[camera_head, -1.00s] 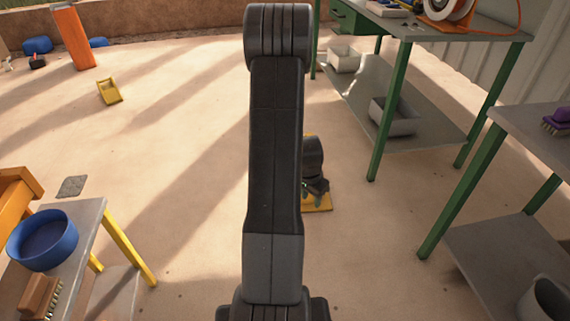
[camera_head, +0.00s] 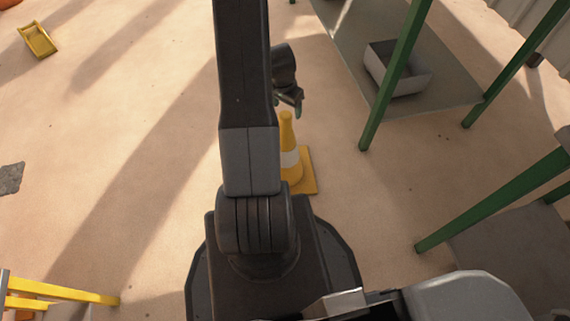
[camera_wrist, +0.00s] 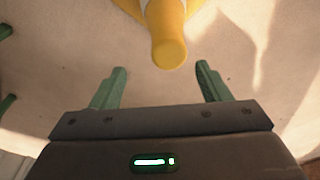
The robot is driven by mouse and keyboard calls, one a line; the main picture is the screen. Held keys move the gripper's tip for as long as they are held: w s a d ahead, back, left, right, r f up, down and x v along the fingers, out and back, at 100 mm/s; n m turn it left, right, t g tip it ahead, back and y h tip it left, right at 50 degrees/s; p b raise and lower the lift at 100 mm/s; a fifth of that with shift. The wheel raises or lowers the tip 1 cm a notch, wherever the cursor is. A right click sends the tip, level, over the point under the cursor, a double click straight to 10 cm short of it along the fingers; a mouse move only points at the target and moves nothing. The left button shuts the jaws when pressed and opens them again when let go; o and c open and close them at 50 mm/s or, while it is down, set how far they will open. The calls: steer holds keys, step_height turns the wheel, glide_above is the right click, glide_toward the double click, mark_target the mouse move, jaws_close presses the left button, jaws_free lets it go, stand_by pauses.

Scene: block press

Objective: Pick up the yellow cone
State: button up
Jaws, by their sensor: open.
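The yellow cone (camera_head: 289,168) stands upright on the floor with a white band around its middle and a square yellow base. In the head view my arm hides its left side. My gripper (camera_head: 293,104) is just above and beyond the cone's tip, apart from it. In the wrist view the cone's rounded tip (camera_wrist: 169,54) lies at the top centre, beyond and between the green fingers of my gripper (camera_wrist: 161,78). The fingers are wide apart with nothing between them.
A green-legged table with a low grey shelf (camera_head: 345,45) stands at the upper right, with a grey bin (camera_head: 398,68) on it. Another green-legged table (camera_head: 490,205) is at the right. A yellow object (camera_head: 38,41) lies at the upper left. Floor left of the cone is clear.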

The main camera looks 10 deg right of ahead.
mark_target(288, 114)
steer(key=f, duration=0.2)
steer(key=w+f, duration=0.1)
steer(key=shift+w+d+f+b, duration=0.1)
steer(key=shift+d+b, duration=0.2)
steer(key=shift+b, duration=0.05)
steer(key=shift+w+a+f+b, duration=0.15)
steer(key=shift+f+b, duration=0.55)
steer(key=shift+f, duration=0.8)
steer(key=shift+w+a+f+b, duration=0.15)
steer(key=shift+f+b, duration=0.5)
steer(key=shift+f, duration=0.85)
steer(key=shift+r, duration=0.1)
jaws_close()
